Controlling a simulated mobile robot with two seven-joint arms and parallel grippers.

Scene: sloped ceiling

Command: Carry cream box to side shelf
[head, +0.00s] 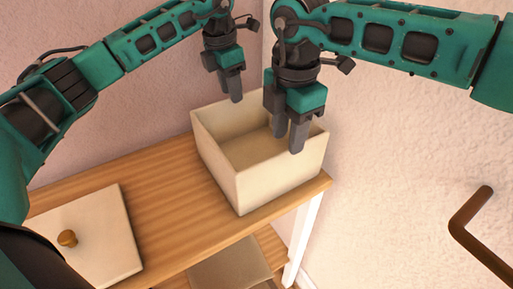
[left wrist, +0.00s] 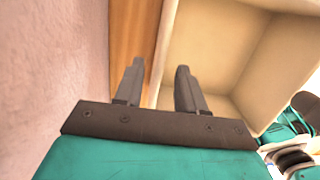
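The cream box (head: 282,178) is open-topped and looks empty. It stands at the right end of a wooden tabletop (head: 165,200). My left gripper (head: 236,92) is over the box's back rim. In the left wrist view its two fingers (left wrist: 158,85) are apart, with the rim of the box (left wrist: 163,45) showing between them; whether they touch it I cannot tell. My right gripper (head: 289,140) is at the box's right side, fingers apart and pointing down. Its fingers hide part of that wall, and contact with it is unclear. I cannot identify the side shelf for sure.
A lower wooden shelf (head: 270,242) holds a beige item (head: 230,268). Walls stand close behind and right. A brown handle or rail (head: 470,222) sticks out at right.

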